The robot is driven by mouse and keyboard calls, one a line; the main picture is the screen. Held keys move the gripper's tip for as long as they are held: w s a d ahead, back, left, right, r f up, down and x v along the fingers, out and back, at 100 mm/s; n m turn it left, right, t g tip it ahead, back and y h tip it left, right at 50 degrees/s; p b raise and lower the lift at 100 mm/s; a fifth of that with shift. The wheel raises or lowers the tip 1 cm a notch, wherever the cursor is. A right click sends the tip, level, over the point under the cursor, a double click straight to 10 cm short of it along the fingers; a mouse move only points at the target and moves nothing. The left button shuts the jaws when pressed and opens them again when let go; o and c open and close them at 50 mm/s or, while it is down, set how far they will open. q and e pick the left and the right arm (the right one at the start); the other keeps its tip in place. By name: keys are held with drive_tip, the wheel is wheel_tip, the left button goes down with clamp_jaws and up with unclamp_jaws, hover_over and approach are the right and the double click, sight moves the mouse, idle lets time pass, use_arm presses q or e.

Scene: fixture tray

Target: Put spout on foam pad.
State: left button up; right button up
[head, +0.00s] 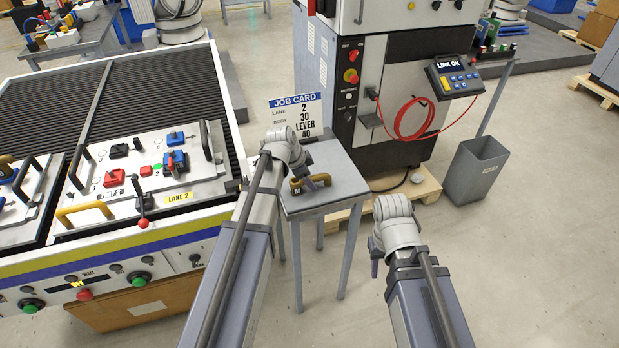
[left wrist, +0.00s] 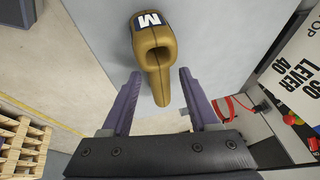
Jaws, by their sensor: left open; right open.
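A brown-gold piece with an M label, which I take to be the spout (head: 297,187), lies on the small grey table (head: 340,178). It also shows in the left wrist view (left wrist: 157,58), where its narrow end points down between my fingers. My left gripper (left wrist: 160,74) is open, with one purple finger on each side of that end and visible gaps between. In the head view the left gripper (head: 318,178) is over the table, partly hidden by its wrist. My right gripper (head: 375,262) is open and empty right of the table. I cannot pick out a foam pad for certain.
A fixture tray (head: 200,183) marked Lane 2 sits on the conveyor (head: 165,95) at left, with red, blue and black parts and a red-knobbed lever (head: 142,222). A job card (head: 296,115) stands behind the table. A machine (head: 385,60) and grey bin (head: 474,168) stand beyond.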

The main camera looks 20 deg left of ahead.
use_arm(q)
drive_tip(key=p+v, duration=1)
drive_tip(key=v, duration=0.1)
drive_tip(key=s+d+f+n+g+y, duration=0.1)
drive_tip(key=s+d+n+g+y, duration=0.3)
drive_tip(key=s+d, duration=1.2)
drive_tip(key=s+n, duration=0.3)
drive_tip(key=n, duration=0.1)
drive_tip(key=shift+s+f+g, duration=0.3)
drive_tip(key=shift+s+f, duration=0.05)
drive_tip(key=shift+f, duration=0.05)
